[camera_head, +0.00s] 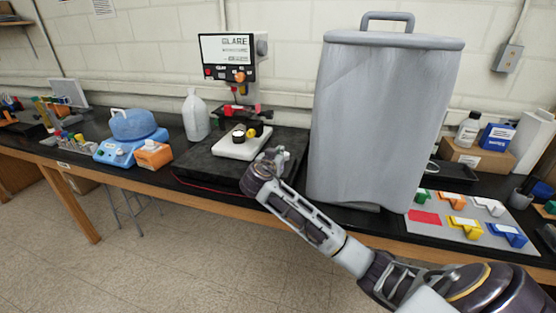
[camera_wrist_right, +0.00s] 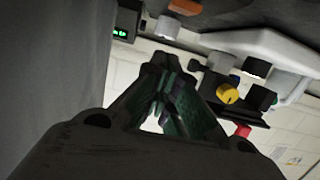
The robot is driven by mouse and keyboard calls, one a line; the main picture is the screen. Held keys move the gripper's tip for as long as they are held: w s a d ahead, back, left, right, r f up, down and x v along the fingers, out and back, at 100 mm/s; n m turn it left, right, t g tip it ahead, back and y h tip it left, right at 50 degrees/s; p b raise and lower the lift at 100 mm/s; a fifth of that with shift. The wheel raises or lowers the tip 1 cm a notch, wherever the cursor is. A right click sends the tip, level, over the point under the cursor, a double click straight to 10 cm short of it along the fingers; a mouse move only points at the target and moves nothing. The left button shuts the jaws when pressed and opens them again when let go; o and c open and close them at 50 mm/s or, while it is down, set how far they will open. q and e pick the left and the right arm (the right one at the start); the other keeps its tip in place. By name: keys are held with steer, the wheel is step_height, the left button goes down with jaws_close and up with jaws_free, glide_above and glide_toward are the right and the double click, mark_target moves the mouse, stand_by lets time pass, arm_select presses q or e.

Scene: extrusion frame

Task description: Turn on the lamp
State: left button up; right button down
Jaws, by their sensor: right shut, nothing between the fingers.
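A white device with a display and an orange knob (camera_head: 234,58) stands at the back of the bench; I cannot tell for sure that it is the lamp. Below it, a yellow knob (camera_head: 250,133) sits by a white plate (camera_head: 241,147). In the right wrist view the yellow knob (camera_wrist_right: 228,94) shows on a dark part, right of my fingers and apart from them. My right gripper (camera_head: 270,157) is shut and empty, just in front of the white plate; its fingertips (camera_wrist_right: 165,85) meet in the wrist view. My left gripper is not in view.
A tall grey bin (camera_head: 380,120) stands close to the right of my right gripper. A white jug (camera_head: 195,115), an orange box (camera_head: 153,154) and a blue device (camera_head: 131,135) are to the left. A board with coloured pieces (camera_head: 462,218) lies at the right.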

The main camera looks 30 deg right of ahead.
steer(key=shift+s+a+r, duration=0.15)
steer(key=shift+a+r, duration=0.05)
steer(key=shift+a, duration=0.05)
steer(key=shift+s+a+r, duration=0.25)
steer(key=shift+s+a, duration=0.15)
steer(key=shift+s+a+r, duration=0.1)
steer(key=shift+s+a, duration=0.15)
steer(key=shift+a, duration=0.05)
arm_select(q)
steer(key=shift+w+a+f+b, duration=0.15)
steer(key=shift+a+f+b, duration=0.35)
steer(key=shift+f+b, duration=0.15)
arm_select(e)
steer(key=r+v, duration=0.1)
steer(key=v, duration=0.6)
steer(key=shift+r, duration=0.15)
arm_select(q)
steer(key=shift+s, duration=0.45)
